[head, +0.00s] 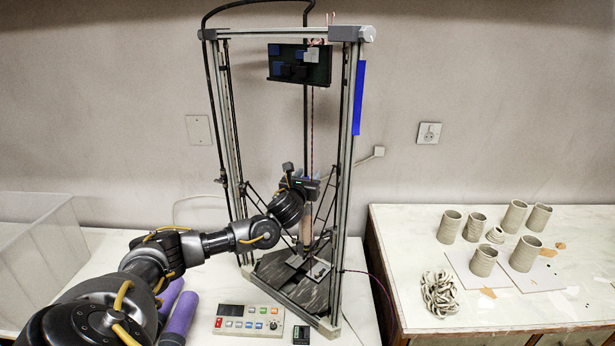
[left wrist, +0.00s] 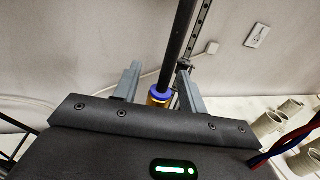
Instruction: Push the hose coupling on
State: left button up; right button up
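The clay printer (head: 345,150) is a tall three-post frame on the table. In the left wrist view, what looks like the hose coupling (left wrist: 160,97), blue over brass, sits at the lower end of a black hose (left wrist: 179,45). My left gripper (head: 313,187) is inside the frame, above a tan upright cylinder (head: 307,225). In the left wrist view, the fingers of this gripper (left wrist: 160,88) stand apart, with the coupling between them and visible space on both sides. The coupling's lower end is hidden by the gripper body, so its seating cannot be told. My right gripper is not in view.
A control box (head: 249,320) stands in front of the printer, and purple rolls (head: 180,318) lie beside my arm. A clear bin (head: 40,250) is at the left. Clay cups (head: 526,254) and coiled clay (head: 440,294) stand on the right table. Frame posts and rods closely surround the gripper.

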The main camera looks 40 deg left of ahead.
pick_arm(q)
jog(key=b+v, duration=0.5)
jog(key=v, duration=0.5)
jog(key=shift+s+d+b, duration=0.15)
jog(key=shift+s+b, duration=0.2)
dwell(0.4)
